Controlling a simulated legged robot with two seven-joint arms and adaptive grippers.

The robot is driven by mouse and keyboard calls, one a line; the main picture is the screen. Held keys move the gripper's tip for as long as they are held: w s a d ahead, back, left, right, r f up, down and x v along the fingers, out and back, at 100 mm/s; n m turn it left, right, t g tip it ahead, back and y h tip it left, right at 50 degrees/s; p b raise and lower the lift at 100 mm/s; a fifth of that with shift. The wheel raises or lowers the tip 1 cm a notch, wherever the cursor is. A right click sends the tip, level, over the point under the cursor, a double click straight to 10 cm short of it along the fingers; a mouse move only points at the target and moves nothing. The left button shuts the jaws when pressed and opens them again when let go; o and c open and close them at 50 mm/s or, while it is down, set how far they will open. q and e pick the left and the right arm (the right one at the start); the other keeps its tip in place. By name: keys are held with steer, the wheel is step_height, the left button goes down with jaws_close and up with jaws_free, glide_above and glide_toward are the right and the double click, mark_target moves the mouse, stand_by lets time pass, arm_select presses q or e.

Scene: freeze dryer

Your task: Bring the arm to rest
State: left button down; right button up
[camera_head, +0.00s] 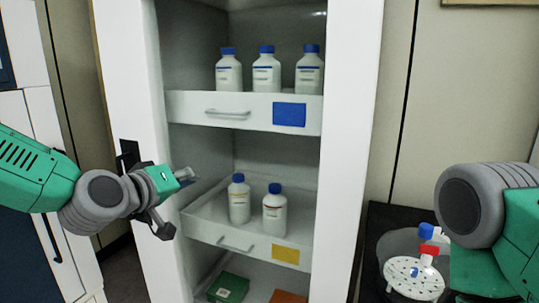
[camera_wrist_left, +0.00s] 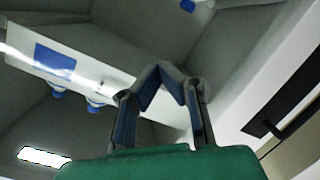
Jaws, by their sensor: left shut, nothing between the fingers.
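My left gripper (camera_head: 185,175) is at the left side of the open freeze dryer cabinet (camera_head: 347,130), in front of its left frame at about the height between the two drawers. In the left wrist view the fingers (camera_wrist_left: 163,75) come together at their tips, with nothing between them. My left arm comes in from the left edge of the head view. My right arm shows at the right edge; its gripper is out of view.
The upper drawer (camera_head: 258,111) has a blue label and several blue-capped bottles. The lower drawer (camera_head: 225,238) has a yellow label and two bottles (camera_head: 239,201). Green and orange boxes lie below. A white perforated disc (camera_head: 413,279) and small bottles sit on a dark surface at right.

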arm_select(q)
steer(key=s+a+f+m+g+y, duration=0.15)
steer(key=s+f, duration=0.35)
steer(key=f, duration=0.5)
steer(key=s+f+g, duration=0.3)
steer(key=s+f, duration=0.2)
steer(key=f, duration=0.5)
steer(key=s+a+f+m+g+y, duration=0.15)
steer(key=s+f, duration=0.35)
steer(key=f, duration=0.5)
steer(key=s+a+f+g+y, duration=0.1)
steer(key=s+a+f+g, duration=0.1)
steer(key=s, duration=0.6)
steer(key=s+a+f+m+g+y+b, duration=0.1)
steer(key=s+a+f+g, duration=0.2)
steer(key=s+f, duration=0.4)
steer(key=s+a+f+g, duration=0.2)
steer(key=s+a+f, duration=0.1)
steer(key=s, duration=0.7)
steer(key=shift+s+a+f+m+g+y, duration=0.2)
steer(key=shift+a+f+m+g+y, duration=0.15)
steer(key=shift+f, duration=0.55)
